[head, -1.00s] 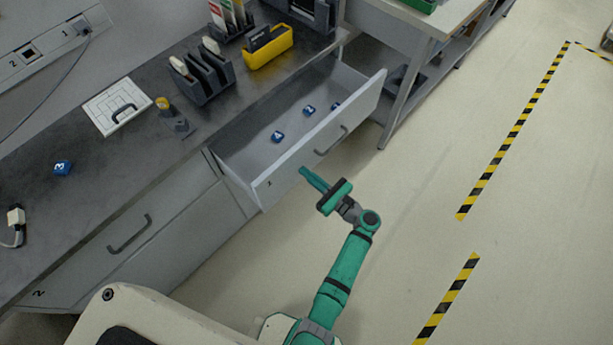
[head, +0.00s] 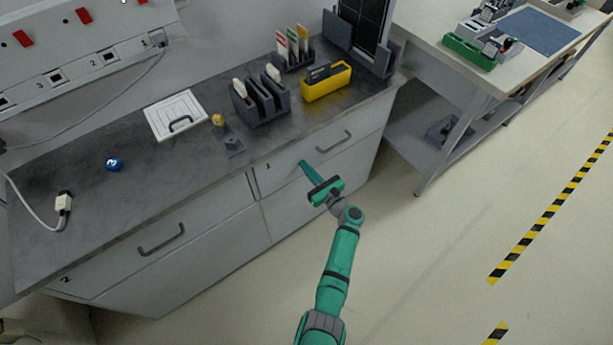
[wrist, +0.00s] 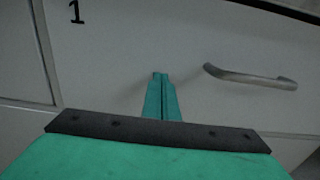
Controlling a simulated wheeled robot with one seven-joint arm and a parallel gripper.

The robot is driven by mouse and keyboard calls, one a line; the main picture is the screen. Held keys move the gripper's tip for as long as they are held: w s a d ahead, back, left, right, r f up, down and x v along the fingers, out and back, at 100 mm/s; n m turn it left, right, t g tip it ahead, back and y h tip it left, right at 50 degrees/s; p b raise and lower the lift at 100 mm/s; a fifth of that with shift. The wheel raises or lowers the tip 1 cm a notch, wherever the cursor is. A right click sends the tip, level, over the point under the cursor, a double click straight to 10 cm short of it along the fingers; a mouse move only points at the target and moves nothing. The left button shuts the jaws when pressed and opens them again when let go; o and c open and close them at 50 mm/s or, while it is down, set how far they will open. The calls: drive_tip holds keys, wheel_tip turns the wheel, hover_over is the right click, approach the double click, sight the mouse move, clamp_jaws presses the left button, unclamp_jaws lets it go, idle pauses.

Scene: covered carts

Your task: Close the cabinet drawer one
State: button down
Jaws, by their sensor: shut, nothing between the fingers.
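Drawer one (head: 290,166) is the grey front marked "1" on the right half of the cabinet. It sits flush under the worktop, and its inside is hidden. Its handle (head: 334,142) is on the right part of the front. My gripper (head: 302,163) is shut and empty, with its fingertips against or very close to the drawer front, left of the handle. In the wrist view the drawer front (wrist: 130,50) fills the picture, with the shut fingers (wrist: 159,78) pointing at it and the handle (wrist: 250,78) to their right.
Drawer two (head: 160,245) is flush on the left. A workbench (head: 455,100) stands at the right. The floor in front is clear.

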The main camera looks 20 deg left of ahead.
drive_tip(key=shift+w+a+r, duration=0.1)
drive_tip(key=shift+w+a, duration=0.3)
drive_tip(key=shift+a, duration=0.1)
drive_tip(key=shift+a+r, duration=0.1)
drive_tip(key=shift+a, duration=0.1)
drive_tip(key=v, duration=1.5)
drive_tip(key=shift+f, duration=0.25)
drive_tip(key=shift+w+d, duration=0.1)
